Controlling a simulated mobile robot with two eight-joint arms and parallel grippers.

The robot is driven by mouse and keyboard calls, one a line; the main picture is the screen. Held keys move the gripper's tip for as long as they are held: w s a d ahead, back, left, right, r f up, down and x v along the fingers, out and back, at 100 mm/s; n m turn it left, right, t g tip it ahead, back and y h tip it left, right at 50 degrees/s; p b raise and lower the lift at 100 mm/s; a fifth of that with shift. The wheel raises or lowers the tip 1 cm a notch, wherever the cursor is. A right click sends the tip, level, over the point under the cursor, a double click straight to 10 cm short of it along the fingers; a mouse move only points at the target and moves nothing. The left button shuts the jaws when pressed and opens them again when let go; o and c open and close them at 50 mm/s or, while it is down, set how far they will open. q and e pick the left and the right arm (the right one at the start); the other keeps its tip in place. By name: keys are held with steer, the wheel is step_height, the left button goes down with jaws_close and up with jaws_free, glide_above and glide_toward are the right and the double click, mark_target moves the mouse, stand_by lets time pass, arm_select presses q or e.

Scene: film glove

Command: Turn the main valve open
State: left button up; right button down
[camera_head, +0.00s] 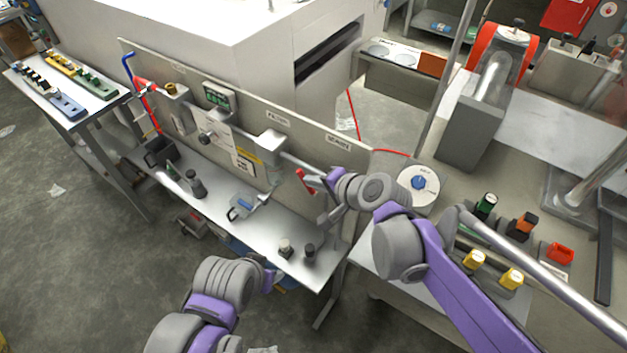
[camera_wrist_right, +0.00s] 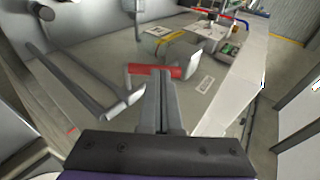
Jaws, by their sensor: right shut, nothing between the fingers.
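A red lever handle (camera_head: 307,181) sits on the right part of the upright panel, near a grey pipe; I cannot read a label that names it the main valve. In the right wrist view the red handle (camera_wrist_right: 156,71) lies crosswise at my fingertips. My right gripper (camera_head: 321,183) is shut with nothing between its fingers. The fingers (camera_wrist_right: 160,80) overlap the handle in that view, and I cannot tell whether they touch it. My left arm comes in low at the left, with its hand end (camera_head: 272,280) below the shelf edge; its fingers are not clear.
The panel's metal shelf (camera_head: 225,222) holds dark bottles (camera_head: 196,184) and a blue-handled tool (camera_head: 243,206). A white round dial with a blue knob (camera_head: 418,183) is on the right bench. A metal rail (camera_head: 545,275) crosses the right side. Floor at lower left is clear.

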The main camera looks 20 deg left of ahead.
steer(key=shift+w+a+h, duration=0.1)
steer(key=shift+a+h, duration=0.15)
steer(key=shift+h, duration=0.15)
steer(key=a+g+h+p, duration=0.1)
steer(key=a+g+h, duration=0.1)
steer(key=h, duration=0.1)
steer(key=shift+w+n+h+p, duration=0.3)
steer(key=shift+w+p, duration=0.05)
steer(key=shift+w, duration=0.05)
steer(key=h, duration=0.1)
steer(key=a+f+g+h, duration=0.1)
steer(key=h, duration=0.1)
steer(key=a+f+h, duration=0.1)
steer(key=shift+w+a+f+n+g+h+p, duration=0.1)
steer(key=shift+w+n+g+h+p, duration=0.2)
steer(key=shift+w+g, duration=0.1)
steer(key=shift+f, duration=0.1)
stand_by(0.5)
